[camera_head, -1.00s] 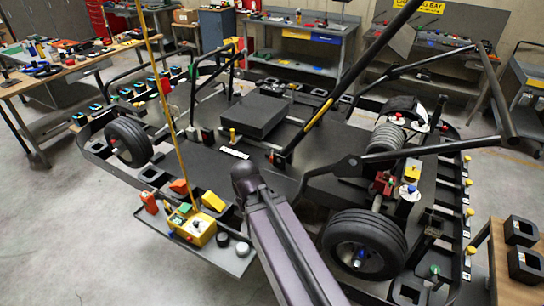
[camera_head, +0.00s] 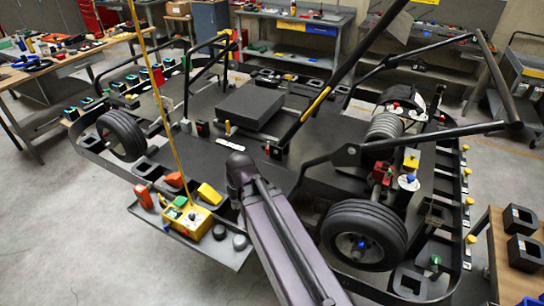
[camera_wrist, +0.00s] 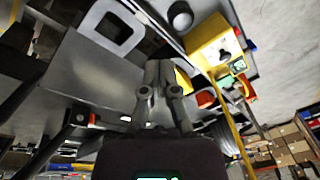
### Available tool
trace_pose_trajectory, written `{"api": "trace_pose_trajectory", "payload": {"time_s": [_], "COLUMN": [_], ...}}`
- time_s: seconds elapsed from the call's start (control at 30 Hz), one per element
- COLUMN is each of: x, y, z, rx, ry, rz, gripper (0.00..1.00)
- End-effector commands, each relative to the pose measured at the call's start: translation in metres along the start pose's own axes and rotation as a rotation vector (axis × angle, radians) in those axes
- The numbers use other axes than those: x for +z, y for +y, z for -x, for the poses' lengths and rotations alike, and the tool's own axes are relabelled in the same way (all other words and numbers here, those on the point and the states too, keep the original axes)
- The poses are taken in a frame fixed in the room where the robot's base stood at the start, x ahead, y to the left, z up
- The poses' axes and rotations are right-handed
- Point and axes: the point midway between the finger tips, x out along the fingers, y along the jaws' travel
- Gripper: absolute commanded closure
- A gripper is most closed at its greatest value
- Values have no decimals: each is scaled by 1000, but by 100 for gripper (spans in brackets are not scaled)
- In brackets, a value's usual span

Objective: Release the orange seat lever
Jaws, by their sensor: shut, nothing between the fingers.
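My gripper (camera_wrist: 158,68) is shut and empty in the wrist view. Its fingertips are over the dark grey kart surface, left of a yellow wedge. In the head view my arm hides the gripper. I cannot tell which part is the orange seat lever. An orange wedge (camera_head: 175,180) stands on the kart's near-left side tray and also shows in the wrist view (camera_wrist: 205,99), partly hidden. An orange-red upright block (camera_head: 143,196) is at that tray's left end.
A yellow control box (camera_head: 188,219) with a green button and a tall yellow pole (camera_head: 157,105) stand beside the wedges. A yellow wedge (camera_head: 210,194) and dark round knobs are close by. A black diagonal bar (camera_head: 345,75) and a wheel (camera_head: 363,235) flank my arm.

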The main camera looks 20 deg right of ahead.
Motion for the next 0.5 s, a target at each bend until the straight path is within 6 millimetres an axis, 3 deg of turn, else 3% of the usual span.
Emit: {"api": "trace_pose_trajectory", "payload": {"time_s": [0.03,0.2,0.5], "x": [-10,-50,-124], "y": [-1,-10,-11], "z": [-17,-44,-72], "rx": [-32,-163,-391], "ry": [40,208,532], "rz": [-10,-64,-226], "gripper": [100,100,100]}}
